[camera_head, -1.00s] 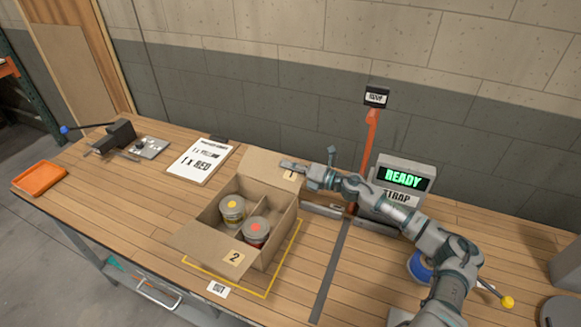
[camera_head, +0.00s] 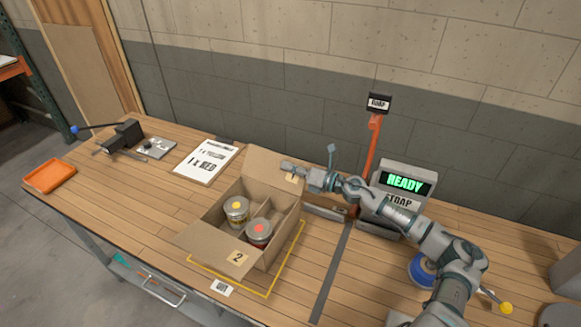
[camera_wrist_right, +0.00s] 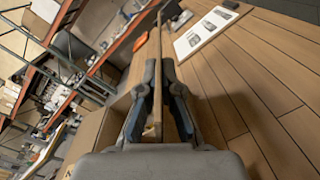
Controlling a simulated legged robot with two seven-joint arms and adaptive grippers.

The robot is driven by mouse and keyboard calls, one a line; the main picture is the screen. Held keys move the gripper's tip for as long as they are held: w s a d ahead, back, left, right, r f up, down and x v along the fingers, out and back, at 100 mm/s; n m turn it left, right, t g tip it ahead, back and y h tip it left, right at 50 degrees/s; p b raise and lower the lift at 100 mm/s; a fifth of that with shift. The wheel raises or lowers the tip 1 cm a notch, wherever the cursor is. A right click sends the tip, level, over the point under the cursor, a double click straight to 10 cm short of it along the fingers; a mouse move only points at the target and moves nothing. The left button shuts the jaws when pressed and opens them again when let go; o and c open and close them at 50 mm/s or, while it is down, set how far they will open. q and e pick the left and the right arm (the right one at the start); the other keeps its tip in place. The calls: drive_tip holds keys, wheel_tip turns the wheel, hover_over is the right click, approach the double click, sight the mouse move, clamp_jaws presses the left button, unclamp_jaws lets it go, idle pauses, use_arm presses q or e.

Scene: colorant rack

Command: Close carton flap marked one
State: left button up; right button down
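The open carton (camera_head: 212,225) stands on the bench. Its flap marked one (camera_head: 268,168) stands up at the carton's back, with its label partly covered by my right gripper (camera_head: 287,168). In the right wrist view the flap shows as a thin edge (camera_wrist_right: 158,112) between the two fingers of my right gripper (camera_wrist_right: 159,72), which look closed on it from both sides. The flap marked 2 (camera_head: 222,250) is folded outward at the front. A yellow-dotted can (camera_head: 237,212) and a red-dotted can (camera_head: 259,233) stand inside the carton. My left gripper is not in view.
A strap machine with a READY screen (camera_head: 405,183) and an orange post (camera_head: 373,140) stand right of the carton. A printed sheet (camera_head: 207,162) lies behind left. An orange tray (camera_head: 49,175) is at far left. The wall is close behind the bench.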

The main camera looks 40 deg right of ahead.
drive_tip(key=shift+a+f, duration=0.1)
drive_tip(key=shift+f, duration=0.05)
drive_tip(key=c, duration=1.4)
unclamp_jaws()
drive_tip(key=shift+o, duration=0.2)
drive_tip(key=shift+v, duration=1.05)
drive_tip(key=v, duration=0.9)
drive_tip(key=shift+s+d, duration=0.2)
drive_tip(key=shift+s, duration=0.15)
